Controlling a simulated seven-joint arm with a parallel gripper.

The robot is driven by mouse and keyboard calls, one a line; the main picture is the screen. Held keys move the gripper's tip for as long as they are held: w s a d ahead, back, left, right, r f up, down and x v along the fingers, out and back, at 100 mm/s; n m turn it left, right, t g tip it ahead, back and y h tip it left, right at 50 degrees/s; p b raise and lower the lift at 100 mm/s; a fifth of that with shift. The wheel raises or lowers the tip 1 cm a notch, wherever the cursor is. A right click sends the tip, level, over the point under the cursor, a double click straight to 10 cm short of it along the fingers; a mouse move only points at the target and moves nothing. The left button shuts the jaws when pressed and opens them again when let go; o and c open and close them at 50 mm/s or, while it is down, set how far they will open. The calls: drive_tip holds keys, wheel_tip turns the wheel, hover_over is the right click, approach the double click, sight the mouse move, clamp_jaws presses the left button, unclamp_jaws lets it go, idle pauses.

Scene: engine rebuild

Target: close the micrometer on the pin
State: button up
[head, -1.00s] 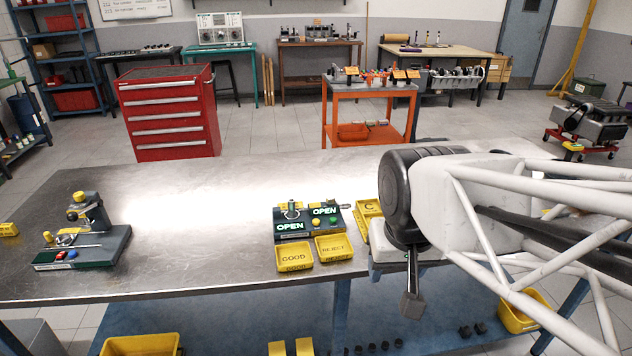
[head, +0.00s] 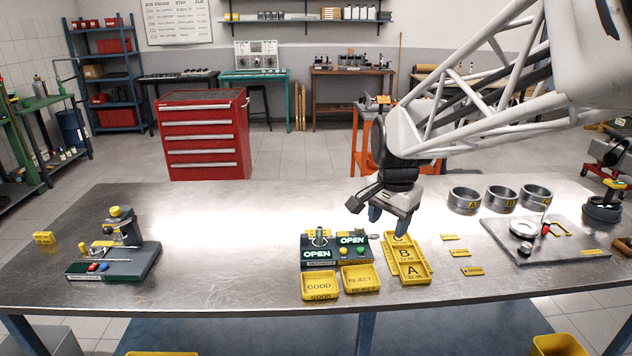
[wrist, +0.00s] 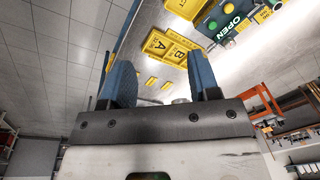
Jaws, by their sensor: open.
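The micrometer station (head: 320,251) is a dark box near the middle of the bench, with two lit green OPEN signs, a yellow and a green button and a small metal U-shaped frame (head: 319,236) on top. I cannot make out a pin in it. In the wrist view the station (wrist: 228,22) is at the top right. My gripper (head: 385,212) hangs above the bench, behind and right of the station, over the far end of the yellow trays. Its blue fingers are apart and empty in the wrist view (wrist: 160,82).
Yellow trays marked A (head: 411,273) and B stand right of the station. GOOD (head: 320,286) and REJECT (head: 361,280) trays lie in front. Metal rings (head: 502,198) and a grey plate (head: 560,250) are at right. A dark fixture (head: 115,262) is at left. Bench between is clear.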

drive_tip(key=w+f+m, duration=0.3)
drive_tip(key=w+m, duration=0.1)
drive_tip(key=w, duration=0.8)
drive_tip(key=m+g, duration=0.1)
drive_tip(key=m, duration=0.4)
hover_over(359, 226)
wheel_tip(359, 226, down, 7)
drive_tip(key=shift+w+r, duration=0.15)
drive_tip(key=shift+f, duration=3.9)
drive_tip(key=shift+c, duration=0.2)
drive_tip(key=c, duration=0.9)
